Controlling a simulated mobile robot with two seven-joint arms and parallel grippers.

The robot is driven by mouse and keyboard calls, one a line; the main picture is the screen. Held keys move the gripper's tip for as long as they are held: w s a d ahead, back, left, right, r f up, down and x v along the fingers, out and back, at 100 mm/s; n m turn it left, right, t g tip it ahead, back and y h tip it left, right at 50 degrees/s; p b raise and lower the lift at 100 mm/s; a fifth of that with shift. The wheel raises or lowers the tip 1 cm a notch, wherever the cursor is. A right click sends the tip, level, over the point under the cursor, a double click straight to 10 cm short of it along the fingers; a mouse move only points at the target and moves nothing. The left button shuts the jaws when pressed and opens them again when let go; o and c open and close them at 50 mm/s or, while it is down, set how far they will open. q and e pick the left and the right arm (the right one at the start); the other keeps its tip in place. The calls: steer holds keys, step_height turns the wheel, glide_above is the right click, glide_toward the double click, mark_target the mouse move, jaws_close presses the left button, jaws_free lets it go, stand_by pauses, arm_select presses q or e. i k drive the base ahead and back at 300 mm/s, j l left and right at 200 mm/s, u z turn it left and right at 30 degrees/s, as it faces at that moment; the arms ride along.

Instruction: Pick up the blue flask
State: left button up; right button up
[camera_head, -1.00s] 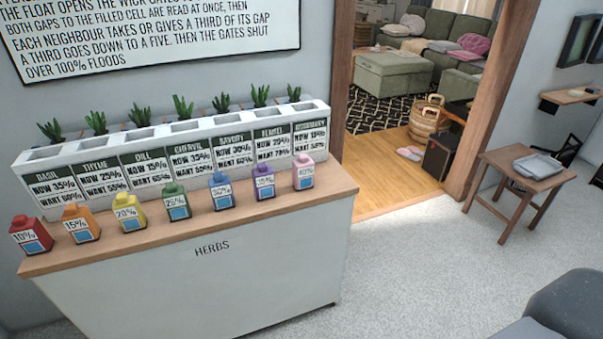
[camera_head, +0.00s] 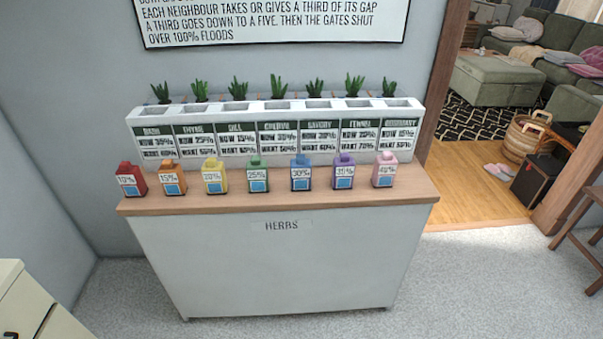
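The blue flask (camera_head: 300,174) stands upright on the wooden top of the herbs counter (camera_head: 280,204), with a white label reading 30%. It is between the green flask (camera_head: 257,176) on its left and the purple flask (camera_head: 343,172) on its right, apart from both. Further left stand a yellow flask (camera_head: 214,177), an orange flask (camera_head: 172,179) and a red flask (camera_head: 131,180). A pink flask (camera_head: 385,170) stands at the right end. Neither of my grippers shows in the head view.
A white planter (camera_head: 275,120) with labelled cells and several small plants stands behind the flasks. Carpet (camera_head: 440,290) in front of the counter is clear. A cream cabinet (camera_head: 30,308) is at lower left, and a wooden table (camera_head: 590,215) at right. A doorway opens at upper right.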

mark_target(300, 168)
steer(key=i+l, duration=0.45)
steer(key=l, duration=0.3)
steer(key=i+l+u, duration=0.1)
steer(key=i+l, duration=0.4)
steer(key=l, duration=0.25)
